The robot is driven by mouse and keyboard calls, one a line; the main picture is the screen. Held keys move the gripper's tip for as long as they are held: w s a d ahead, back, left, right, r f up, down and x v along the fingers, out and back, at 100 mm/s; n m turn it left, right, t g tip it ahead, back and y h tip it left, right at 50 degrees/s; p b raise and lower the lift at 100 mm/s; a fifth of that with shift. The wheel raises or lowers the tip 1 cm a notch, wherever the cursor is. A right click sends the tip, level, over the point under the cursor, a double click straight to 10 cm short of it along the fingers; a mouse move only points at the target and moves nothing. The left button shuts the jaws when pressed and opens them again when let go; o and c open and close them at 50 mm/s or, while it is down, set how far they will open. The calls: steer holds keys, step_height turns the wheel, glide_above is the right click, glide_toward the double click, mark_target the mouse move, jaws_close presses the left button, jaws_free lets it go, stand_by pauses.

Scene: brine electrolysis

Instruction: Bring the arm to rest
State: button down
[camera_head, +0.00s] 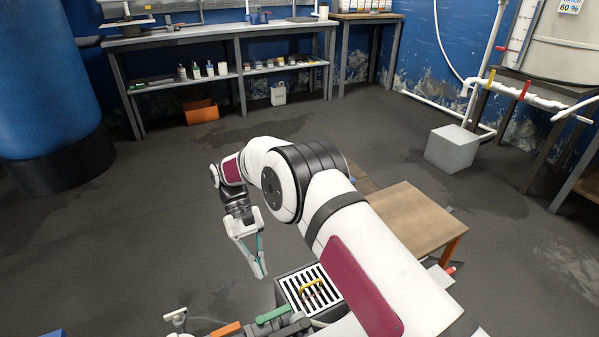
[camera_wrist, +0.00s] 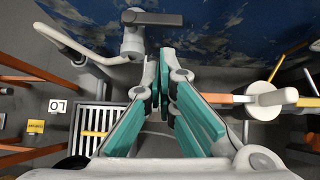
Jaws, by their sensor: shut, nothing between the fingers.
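My gripper (camera_head: 261,272) hangs at the end of my bent arm, left of the arm's large joint, with its fingers pointing down. Its two teal-padded fingers come together at the tips and hold nothing. In the wrist view my gripper (camera_wrist: 168,85) fills the middle, its fingertips close together over the floor and pipework. My arm crosses the head view from the lower right to the centre and hides part of the floor and table behind it.
A slotted grate (camera_head: 300,292) with a yellow handle lies right of my gripper. A wooden table (camera_head: 415,215) stands behind my arm. A grey block (camera_head: 452,148) and a blue barrel (camera_head: 45,85) stand farther off. A workbench (camera_head: 220,27) lines the back wall; open floor lies before it.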

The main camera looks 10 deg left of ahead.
steer(key=d+r+m+t+y, duration=0.1)
steer(key=d+r, duration=0.6)
steer(key=r, duration=0.5)
steer(key=d+r+m+t+y, duration=0.1)
steer(key=d+r, duration=0.5)
steer(key=r, duration=0.5)
steer(key=s+d+r+m+t+y, duration=0.2)
steer(key=s+d+r, duration=0.65)
steer(key=d, duration=0.25)
steer(key=s+d+f+m+t, duration=0.1)
steer(key=s+d, duration=0.2)
steer(key=s, duration=0.4)
steer(key=s+d+f+m+t+y, duration=0.1)
steer(key=s+d, duration=0.3)
steer(key=s, duration=0.3)
steer(key=s+d+f+m+t, duration=0.1)
steer(key=s+d+m, duration=0.15)
steer(key=s, duration=0.45)
step_height(320, 180, up, 32)
steer(key=d+n+t+p, duration=0.1)
steer(key=t+p, duration=0.3)
steer(key=p, duration=2.7)
steer(key=shift+r, duration=0.2)
